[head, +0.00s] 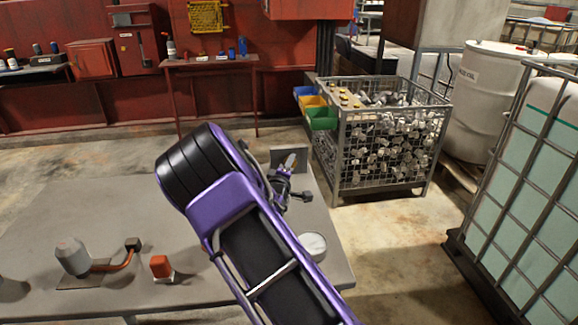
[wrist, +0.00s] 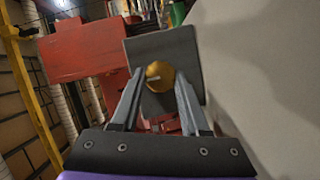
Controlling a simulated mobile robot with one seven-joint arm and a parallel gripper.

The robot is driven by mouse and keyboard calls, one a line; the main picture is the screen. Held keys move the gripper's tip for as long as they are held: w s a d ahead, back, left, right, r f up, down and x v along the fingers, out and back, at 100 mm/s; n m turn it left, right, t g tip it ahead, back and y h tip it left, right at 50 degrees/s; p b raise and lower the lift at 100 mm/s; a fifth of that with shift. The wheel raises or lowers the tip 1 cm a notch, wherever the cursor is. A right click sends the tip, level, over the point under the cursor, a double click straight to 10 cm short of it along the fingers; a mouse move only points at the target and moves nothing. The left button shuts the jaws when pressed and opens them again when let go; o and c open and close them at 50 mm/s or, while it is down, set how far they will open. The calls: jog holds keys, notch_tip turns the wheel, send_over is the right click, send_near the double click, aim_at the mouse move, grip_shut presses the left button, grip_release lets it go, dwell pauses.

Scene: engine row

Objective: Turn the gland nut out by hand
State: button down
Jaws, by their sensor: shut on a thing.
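The gland nut (wrist: 160,74) shows in the wrist view as a round brass-coloured piece in front of an upright grey plate (wrist: 182,48). My gripper (wrist: 158,84) is shut on it, with one finger on each side. In the head view my gripper (head: 288,184) is at the right end of the grey table (head: 100,205), just in front of the upright plate (head: 289,157). There the nut cannot be made out behind my gripper and arm.
A grey fitting with a copper pipe (head: 72,255), an orange block (head: 161,266) and a pale round dish (head: 313,245) are on the table. A wire cage of metal parts (head: 385,140) stands beyond. A caged tank (head: 530,190) stands at right, with open floor between.

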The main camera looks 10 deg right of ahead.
jog(key=shift+w+r, duration=0.1)
jog(key=shift+r, duration=0.15)
jog(key=shift+c, duration=2)
grip_release()
jog(key=shift+d+f, duration=0.1)
jog(key=shift+f, duration=0.1)
jog(key=shift+s+a, duration=0.25)
jog(key=shift+s, duration=0.15)
jog(key=p+v, duration=0.1)
jog(key=v, duration=1.5)
jog(key=shift+s+p, duration=0.25)
jog(key=shift+p, duration=0.1)
